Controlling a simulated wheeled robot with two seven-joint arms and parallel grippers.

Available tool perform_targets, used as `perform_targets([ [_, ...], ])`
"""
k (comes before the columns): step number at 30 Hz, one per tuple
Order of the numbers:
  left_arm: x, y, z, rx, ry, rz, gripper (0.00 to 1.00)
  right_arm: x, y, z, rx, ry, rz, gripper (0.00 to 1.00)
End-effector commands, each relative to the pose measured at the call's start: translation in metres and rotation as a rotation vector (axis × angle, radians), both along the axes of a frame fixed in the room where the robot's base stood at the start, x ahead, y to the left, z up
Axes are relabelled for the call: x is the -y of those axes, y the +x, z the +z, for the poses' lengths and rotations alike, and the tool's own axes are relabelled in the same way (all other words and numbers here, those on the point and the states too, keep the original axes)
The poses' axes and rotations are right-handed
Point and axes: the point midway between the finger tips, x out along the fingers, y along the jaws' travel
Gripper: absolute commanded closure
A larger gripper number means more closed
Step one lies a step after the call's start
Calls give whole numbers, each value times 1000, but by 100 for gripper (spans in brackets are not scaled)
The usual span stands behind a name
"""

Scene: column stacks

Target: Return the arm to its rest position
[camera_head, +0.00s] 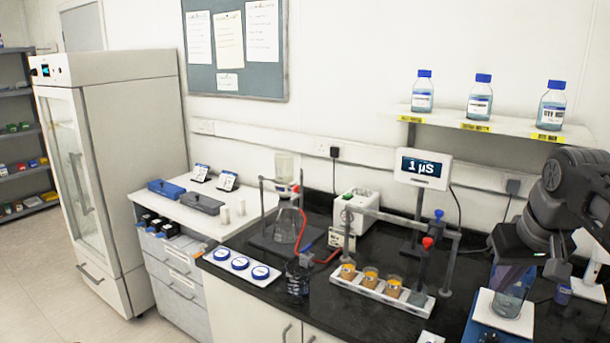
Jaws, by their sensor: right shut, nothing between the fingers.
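My right arm (575,190) comes in from the right edge, dark grey and bent. My right gripper (518,244) is at its end, above and close to a clear glass vessel (508,292) with some liquid on a white-topped blue stand (485,320). The gripper is shut and holds nothing. Its fingertips are hard to make out against the glass, and I cannot tell whether they touch it. My left gripper is not in view.
Several blue-capped bottles stand on the wall shelf (485,122). A tall fridge (135,150) stands left.

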Motion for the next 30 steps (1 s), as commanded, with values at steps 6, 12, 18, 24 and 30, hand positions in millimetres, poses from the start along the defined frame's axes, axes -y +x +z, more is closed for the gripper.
perform_targets([
  [6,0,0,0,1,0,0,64,0,30,10,134,-4,-1,100],
  [12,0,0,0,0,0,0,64,-6,61,-1,244,13,1,100],
  [18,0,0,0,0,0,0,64,-26,102,-63,317,83,10,100],
  [24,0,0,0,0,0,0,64,-75,127,-182,320,204,6,100],
  [30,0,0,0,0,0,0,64,-147,94,-329,236,324,-26,100],
])
